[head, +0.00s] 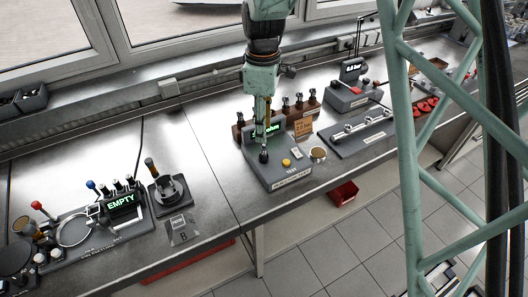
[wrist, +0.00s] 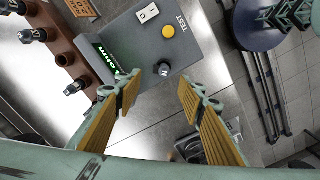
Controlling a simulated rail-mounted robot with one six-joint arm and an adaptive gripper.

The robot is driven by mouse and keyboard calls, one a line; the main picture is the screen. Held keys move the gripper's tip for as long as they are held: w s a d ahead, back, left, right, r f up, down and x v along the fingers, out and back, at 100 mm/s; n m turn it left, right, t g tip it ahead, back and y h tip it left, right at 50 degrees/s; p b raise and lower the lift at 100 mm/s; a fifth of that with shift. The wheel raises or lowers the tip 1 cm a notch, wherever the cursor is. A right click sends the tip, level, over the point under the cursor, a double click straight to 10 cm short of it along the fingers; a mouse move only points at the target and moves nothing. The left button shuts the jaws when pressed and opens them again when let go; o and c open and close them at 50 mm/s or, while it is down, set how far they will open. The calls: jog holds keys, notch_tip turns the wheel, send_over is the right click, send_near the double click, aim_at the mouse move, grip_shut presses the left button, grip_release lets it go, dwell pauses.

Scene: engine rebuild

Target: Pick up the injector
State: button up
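A dark injector (head: 264,155) stands upright in the socket of the grey injector tester (head: 283,176). In the wrist view the injector (wrist: 163,69) is a small dark round shape just beyond the gap between my fingertips. My gripper (head: 267,130) points down above it. In the wrist view my gripper (wrist: 160,88) is open, its yellow-padded fingers wide apart with nothing between them. The tester (wrist: 200,58) has a yellow button, a white switch and a green display ending in "ohm". I cannot tell the exact height gap between fingertips and injector.
A brown rack (head: 300,121) with several injectors stands behind the tester, close to my gripper. A small orange-brown sign (head: 302,127) and a round cup (head: 318,154) are beside it. A rail fixture (head: 362,131) lies to the right.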

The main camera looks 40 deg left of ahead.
aim_at(264, 152)
jog(key=shift+f, duration=1.1)
jog(key=shift+d+f, duration=0.15)
jog(key=shift+f, duration=0.7)
jog(key=shift+d+f, duration=0.15)
jog(key=shift+f, duration=1.6)
jog(key=c, duration=1)
